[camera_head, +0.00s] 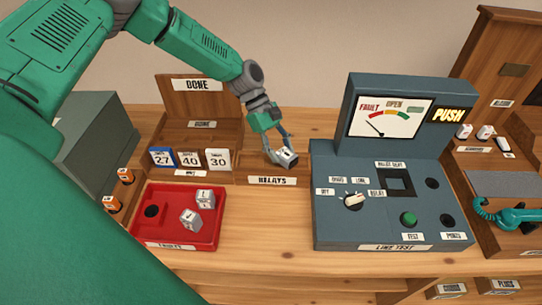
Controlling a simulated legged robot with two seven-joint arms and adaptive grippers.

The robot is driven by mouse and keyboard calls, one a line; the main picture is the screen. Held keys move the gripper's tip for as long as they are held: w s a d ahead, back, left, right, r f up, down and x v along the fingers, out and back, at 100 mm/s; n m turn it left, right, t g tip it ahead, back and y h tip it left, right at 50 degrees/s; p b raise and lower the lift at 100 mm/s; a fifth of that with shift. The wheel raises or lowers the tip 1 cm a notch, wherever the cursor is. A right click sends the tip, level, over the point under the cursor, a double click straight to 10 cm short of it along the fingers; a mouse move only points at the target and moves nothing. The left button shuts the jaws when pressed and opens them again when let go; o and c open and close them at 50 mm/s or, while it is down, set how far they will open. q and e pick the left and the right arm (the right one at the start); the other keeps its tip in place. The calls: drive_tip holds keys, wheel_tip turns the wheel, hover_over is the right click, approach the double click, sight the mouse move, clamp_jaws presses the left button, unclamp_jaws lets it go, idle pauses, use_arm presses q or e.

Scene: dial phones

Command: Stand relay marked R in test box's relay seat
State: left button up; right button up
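The grey test box (326,225) stands right of centre. Its relay seat (396,182) is a square dark opening, with no relay in it. My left gripper (281,150) is above the wooden RELAYS holder (243,168), left of the test box. Its fingers are around a small grey-white relay (288,158), which looks tilted. The marking on this relay is too small to read. Two more grey relay-like blocks, one upper (205,198) and one lower (190,220), lie in the red tray (140,228). My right gripper is not in view.
A wooden DONE rack (197,101) with several numbered cards stands behind the red tray. The test box has a raised meter panel (363,88), a knob (354,201) and a green button (408,219). A teal curved object (510,216) lies at the right. Bare table lies between tray and box.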

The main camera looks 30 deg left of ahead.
sight(280, 150)
use_arm(q)
drive_tip(key=shift+a+r+p, duration=0.2)
drive_tip(key=shift+r+p, duration=0.45)
drive_tip(key=shift+d+r+p, duration=0.1)
drive_tip(key=shift+r+p, duration=1.6)
drive_tip(key=shift+r, duration=0.35)
drive_tip(key=shift+f, duration=0.1)
